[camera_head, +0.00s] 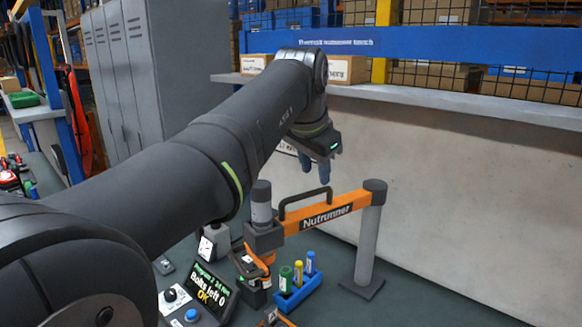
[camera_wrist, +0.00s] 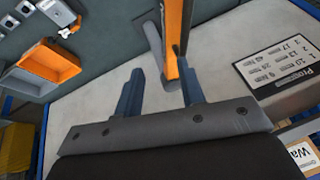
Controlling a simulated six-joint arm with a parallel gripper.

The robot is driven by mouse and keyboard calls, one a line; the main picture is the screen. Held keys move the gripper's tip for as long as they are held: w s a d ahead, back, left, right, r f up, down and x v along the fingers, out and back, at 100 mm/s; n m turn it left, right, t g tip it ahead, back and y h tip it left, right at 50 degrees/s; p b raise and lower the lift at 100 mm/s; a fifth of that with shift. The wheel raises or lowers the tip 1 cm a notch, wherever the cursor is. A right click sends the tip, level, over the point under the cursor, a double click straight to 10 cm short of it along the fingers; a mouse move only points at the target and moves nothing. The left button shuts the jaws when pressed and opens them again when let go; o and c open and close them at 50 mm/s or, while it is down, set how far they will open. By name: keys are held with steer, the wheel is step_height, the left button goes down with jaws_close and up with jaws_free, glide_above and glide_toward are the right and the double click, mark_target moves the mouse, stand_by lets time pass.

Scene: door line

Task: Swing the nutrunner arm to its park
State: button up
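The orange nutrunner arm (camera_head: 325,213) reaches left from the top of a grey post (camera_head: 368,245), with a black handle (camera_head: 304,197) above it. A grey tool head (camera_head: 262,217) is at its left end. There the orange arm (camera_wrist: 174,40) and black handle (camera_wrist: 186,25) lie beyond the right finger. I cannot make out a park mark.
A screen (camera_head: 208,290) reads "Bolts left 0 OK". A blue holder (camera_head: 300,292) with coloured cylinders stands under the arm. An orange tray (camera_wrist: 50,62) is at left in the wrist view. A pale wall panel (camera_head: 450,190) stands behind the post. The bench right of the post is clear.

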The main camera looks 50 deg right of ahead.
steer(key=shift+c, duration=0.3)
steer(key=shift+a, duration=0.1)
steer(key=c, duration=0.4)
steer(key=w+a+n, duration=0.1)
steer(key=a, duration=0.1)
steer(key=a+f+n+g+y, duration=0.1)
steer(key=a+n, duration=0.1)
steer(key=w+a+f+n+g, duration=0.1)
steer(key=a+n, duration=0.1)
steer(key=shift+w+f+y, duration=0.2)
steer(key=shift+w+y, duration=0.1)
steer(key=shift+w, duration=0.05)
jaws_close()
steer(key=w+a+f+n+g, duration=0.3)
steer(key=a+n+g, duration=0.3)
steer(key=a+n, duration=0.2)
steer(key=w+a+f+g+h, duration=0.1)
steer(key=w+f+h, duration=0.5)
steer(key=w, duration=0.4)
steer(key=w+a+f+g+h, duration=0.1)
steer(key=w+f+g+h, duration=0.1)
steer(key=w+f+h, duration=0.6)
steer(key=s+d+r+y, duration=0.1)
steer(key=s+d+r, duration=0.1)
steer(key=s+d, duration=0.5)
steer(key=shift+s+d+r+y, duration=0.2)
steer(key=shift+d+r+y, duration=0.15)
steer(key=shift+d+y, duration=0.05)
